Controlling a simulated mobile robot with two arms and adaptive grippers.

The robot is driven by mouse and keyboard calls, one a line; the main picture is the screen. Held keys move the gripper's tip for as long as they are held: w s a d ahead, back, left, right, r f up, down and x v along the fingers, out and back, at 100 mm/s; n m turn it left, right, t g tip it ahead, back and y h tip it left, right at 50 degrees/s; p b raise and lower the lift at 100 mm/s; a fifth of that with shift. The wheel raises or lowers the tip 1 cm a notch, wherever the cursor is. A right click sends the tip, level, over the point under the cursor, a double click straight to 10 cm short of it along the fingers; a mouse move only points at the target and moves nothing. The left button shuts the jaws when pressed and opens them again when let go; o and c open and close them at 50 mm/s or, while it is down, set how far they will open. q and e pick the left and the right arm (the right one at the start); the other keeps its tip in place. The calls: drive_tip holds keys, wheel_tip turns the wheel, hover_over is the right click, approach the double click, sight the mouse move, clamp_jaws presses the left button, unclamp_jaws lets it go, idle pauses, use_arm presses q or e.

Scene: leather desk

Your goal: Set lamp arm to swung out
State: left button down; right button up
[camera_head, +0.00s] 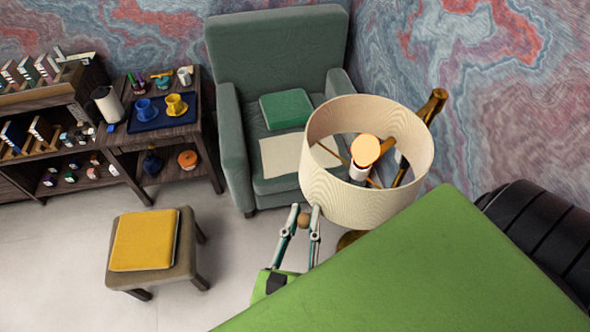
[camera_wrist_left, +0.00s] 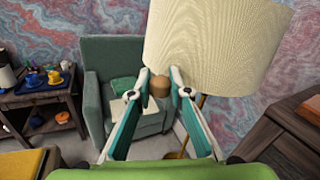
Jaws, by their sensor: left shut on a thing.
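The lamp has a large cream shade (camera_head: 325,185) with a lit bulb (camera_head: 366,150) inside and a brass arm (camera_head: 432,106) behind it. The shade also fills the upper right of the left wrist view (camera_wrist_left: 215,45). A small round brown knob (camera_wrist_left: 160,87) sits just below the shade's near edge. My left gripper (camera_wrist_left: 160,76) is shut on this knob, one finger on each side. In the head view my left gripper (camera_head: 303,212) shows under the shade's lower left rim. My right gripper is not in view.
A green armchair (camera_head: 275,55) with a green cushion (camera_head: 286,109) stands behind the shade. A stool with a yellow cushion (camera_head: 145,240) stands at the left. A dark side table (camera_head: 160,145) is at the back left. Dark wooden furniture (camera_wrist_left: 285,130) is at right in the wrist view.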

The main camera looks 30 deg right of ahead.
use_arm(q)
drive_tip(key=shift+s, duration=0.2)
drive_tip(key=c, duration=2.2)
unclamp_jaws()
drive_tip(key=shift+o, duration=0.2)
drive_tip(key=v, duration=0.7)
drive_tip(key=shift+s+a, duration=0.15)
drive_tip(key=shift+s, duration=0.05)
